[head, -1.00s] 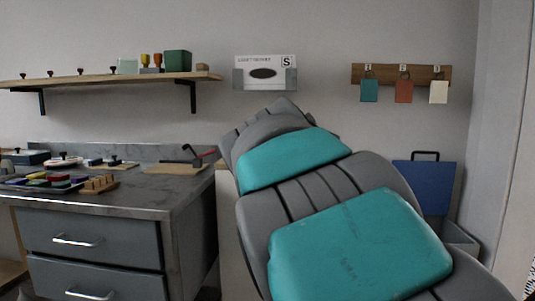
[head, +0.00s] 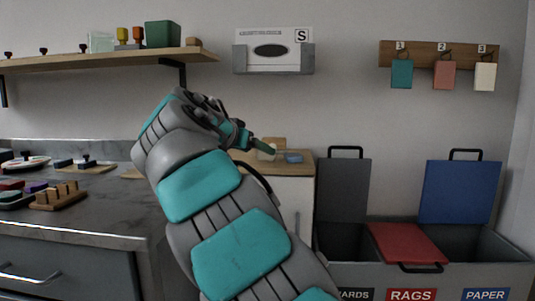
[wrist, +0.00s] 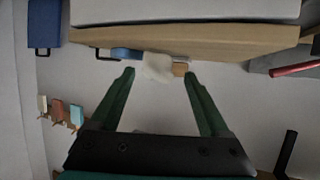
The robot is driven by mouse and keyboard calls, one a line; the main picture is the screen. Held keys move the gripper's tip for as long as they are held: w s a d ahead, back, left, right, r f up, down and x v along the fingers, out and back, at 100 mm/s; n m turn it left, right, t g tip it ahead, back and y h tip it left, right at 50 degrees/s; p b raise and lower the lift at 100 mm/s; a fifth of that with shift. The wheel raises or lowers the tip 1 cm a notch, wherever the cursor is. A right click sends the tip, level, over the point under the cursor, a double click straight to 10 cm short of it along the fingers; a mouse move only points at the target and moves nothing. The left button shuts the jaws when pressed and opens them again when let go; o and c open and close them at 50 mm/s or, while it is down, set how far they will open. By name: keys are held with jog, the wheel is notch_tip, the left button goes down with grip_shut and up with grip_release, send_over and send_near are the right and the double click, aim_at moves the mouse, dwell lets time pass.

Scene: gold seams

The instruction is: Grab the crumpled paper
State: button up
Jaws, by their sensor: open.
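The crumpled paper (wrist: 157,68) is a small whitish lump in the wrist view, ahead of my fingertips and roughly centred between them. In the head view a pale lump (head: 266,153), likely this paper, sits on a small wooden-topped cabinet (head: 304,163), partly hidden by my gripper. My gripper (head: 262,147) reaches over the cabinet's near side. In the wrist view its two green fingers (wrist: 158,75) are spread apart with nothing held. I cannot tell whether the fingertips touch the paper.
A wooden block (wrist: 180,68) and a blue item (head: 294,158) lie close to the paper. A bin unit (head: 447,270) stands right, its grey and blue lids (head: 460,192) raised and red lid (head: 408,243) down. A cluttered workbench (head: 118,205) is left. A glove box (head: 272,48) hangs above.

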aim_at(266, 163)
jog(key=x, duration=0.5)
jog(key=shift+w+d, duration=0.15)
jog(key=shift+d, duration=0.1)
jog(key=c, duration=1.1)
jog(key=shift+r, duration=0.15)
